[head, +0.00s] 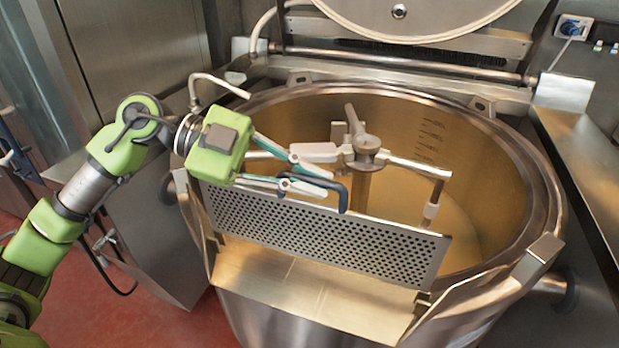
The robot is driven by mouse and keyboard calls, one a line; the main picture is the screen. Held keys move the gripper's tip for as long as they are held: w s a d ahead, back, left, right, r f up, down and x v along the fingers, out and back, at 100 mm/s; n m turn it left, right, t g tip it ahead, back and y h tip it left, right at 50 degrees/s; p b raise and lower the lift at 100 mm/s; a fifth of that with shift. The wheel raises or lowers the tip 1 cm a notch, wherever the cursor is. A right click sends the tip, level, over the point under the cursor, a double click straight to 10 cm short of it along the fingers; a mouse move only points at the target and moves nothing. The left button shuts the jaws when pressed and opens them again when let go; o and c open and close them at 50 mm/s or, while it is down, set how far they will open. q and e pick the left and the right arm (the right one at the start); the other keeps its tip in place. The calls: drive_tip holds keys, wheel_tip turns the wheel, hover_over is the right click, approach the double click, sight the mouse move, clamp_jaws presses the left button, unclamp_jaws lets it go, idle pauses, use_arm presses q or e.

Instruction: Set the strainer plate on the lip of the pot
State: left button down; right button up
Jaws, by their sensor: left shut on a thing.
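The strainer plate (325,240) is a flat steel sheet full of small holes, with a dark handle on its top edge. My left gripper (338,180) is shut on that handle. The plate stands tilted across the front of the pot (540,190), just behind the pouring lip (300,290). Its lower right corner is close to a small bracket by the lip; I cannot tell whether it touches or is seated. The gripper hides part of the handle. My right gripper is not in view.
A mixer shaft with arms (367,150) stands inside the pot, just behind the plate and gripper. The raised round lid (400,12) is at the back. A bent spout pipe (215,82) is at the left rim. Steel counters flank the pot.

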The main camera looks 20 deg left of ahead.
sight(310, 202)
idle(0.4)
use_arm(q)
drive_tip(key=shift+p, duration=0.35)
drive_tip(key=shift+f, duration=0.25)
drive_tip(key=shift+f+b, duration=0.7)
drive_tip(key=shift+f, duration=0.55)
